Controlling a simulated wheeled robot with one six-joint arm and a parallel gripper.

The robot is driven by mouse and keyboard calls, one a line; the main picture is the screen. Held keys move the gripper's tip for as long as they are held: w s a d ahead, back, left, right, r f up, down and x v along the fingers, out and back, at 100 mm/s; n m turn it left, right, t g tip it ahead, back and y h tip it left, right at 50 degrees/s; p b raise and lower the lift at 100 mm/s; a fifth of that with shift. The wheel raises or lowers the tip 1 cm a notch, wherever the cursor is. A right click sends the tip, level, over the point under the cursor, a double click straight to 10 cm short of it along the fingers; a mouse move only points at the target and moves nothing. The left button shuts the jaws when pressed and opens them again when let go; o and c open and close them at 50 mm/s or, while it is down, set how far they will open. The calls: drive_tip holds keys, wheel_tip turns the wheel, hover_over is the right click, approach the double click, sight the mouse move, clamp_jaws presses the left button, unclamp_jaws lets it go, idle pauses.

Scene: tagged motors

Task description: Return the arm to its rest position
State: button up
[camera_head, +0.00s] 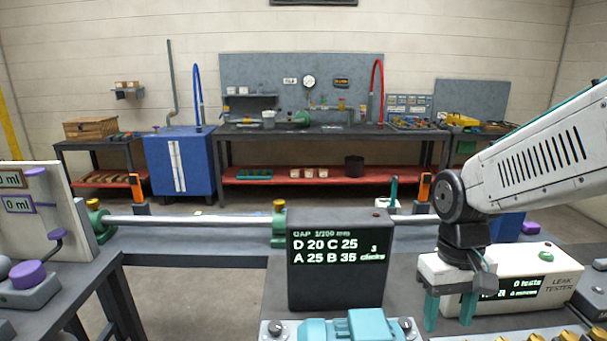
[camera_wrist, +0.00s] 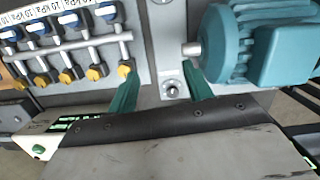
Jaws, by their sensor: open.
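My gripper (camera_head: 450,310) hangs at the end of my arm at the right of the head view, pointing down with two green fingers spread apart. It is in front of the white leak tester (camera_head: 555,265) and hides part of its screen. In the wrist view the gripper (camera_wrist: 160,90) shows its green fingers apart with nothing between them. A teal motor (camera_wrist: 230,45) lies to the right of the fingers on a grey plate, and a row of yellow-tipped valves (camera_wrist: 68,74) lies to the left. The motor also shows at the bottom of the head view (camera_head: 365,325).
A black display box (camera_head: 340,285) stands left of my gripper, behind the motor. A grey bench with a purple knob (camera_head: 27,274) is at the left. A long bench with a red shelf (camera_head: 255,180) and a blue cabinet (camera_head: 178,170) stand by the back wall. Open floor lies between.

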drive_tip(key=s+d+r+m+t, duration=0.1)
drive_tip(key=s+d+r+t, duration=0.1)
drive_tip(key=s+r, duration=0.6)
drive_tip(key=shift+s+t, duration=0.5)
drive_tip(key=shift+s, duration=1.7)
drive_tip(key=shift+r, duration=0.1)
